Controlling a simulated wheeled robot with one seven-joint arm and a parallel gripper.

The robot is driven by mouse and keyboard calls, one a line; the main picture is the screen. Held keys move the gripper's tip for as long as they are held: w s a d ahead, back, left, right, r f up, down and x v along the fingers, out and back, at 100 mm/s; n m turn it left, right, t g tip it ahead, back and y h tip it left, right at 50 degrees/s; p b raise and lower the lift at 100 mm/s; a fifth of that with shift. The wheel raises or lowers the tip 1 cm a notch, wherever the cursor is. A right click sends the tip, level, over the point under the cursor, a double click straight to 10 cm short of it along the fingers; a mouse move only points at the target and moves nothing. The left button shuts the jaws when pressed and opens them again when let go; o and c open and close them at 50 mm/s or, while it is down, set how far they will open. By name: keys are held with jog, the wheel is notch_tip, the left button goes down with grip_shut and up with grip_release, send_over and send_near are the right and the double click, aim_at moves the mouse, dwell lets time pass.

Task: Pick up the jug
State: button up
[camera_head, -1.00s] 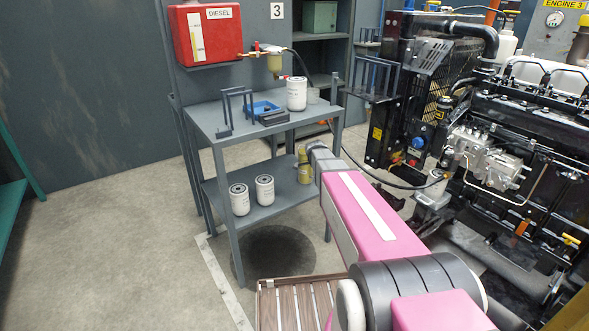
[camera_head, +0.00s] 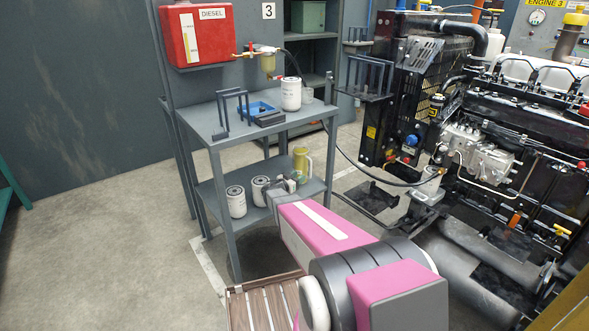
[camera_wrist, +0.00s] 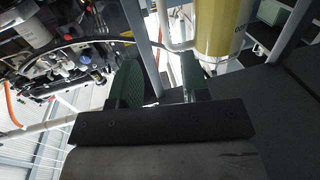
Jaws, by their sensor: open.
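The jug (camera_head: 301,163) is a yellow-olive cylinder with a pale handle, upright near the right end of the grey table's lower shelf. In the wrist view the jug (camera_wrist: 222,28) fills the top right, its handle to the left of its body. My gripper (camera_head: 289,184) is low at the shelf's front edge, just in front of the jug and left of it in the head view. In the wrist view my gripper (camera_wrist: 160,76) is open, with two dark green fingers and nothing held. The handle appears beyond the fingertips, near the right finger. The jug's lower part is partly hidden.
Two white filters (camera_head: 236,201) stand left of my gripper on the lower shelf (camera_head: 215,190). The engine (camera_head: 520,130) stands to the right. Floor at left is clear.

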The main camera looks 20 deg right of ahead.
aim_at(311, 167)
jog(key=x, duration=1)
jog(key=shift+w+d+r, duration=0.15)
jog(key=shift+w+r, duration=0.1)
jog(key=shift+w, duration=0.15)
grip_shut()
dwell(1.1)
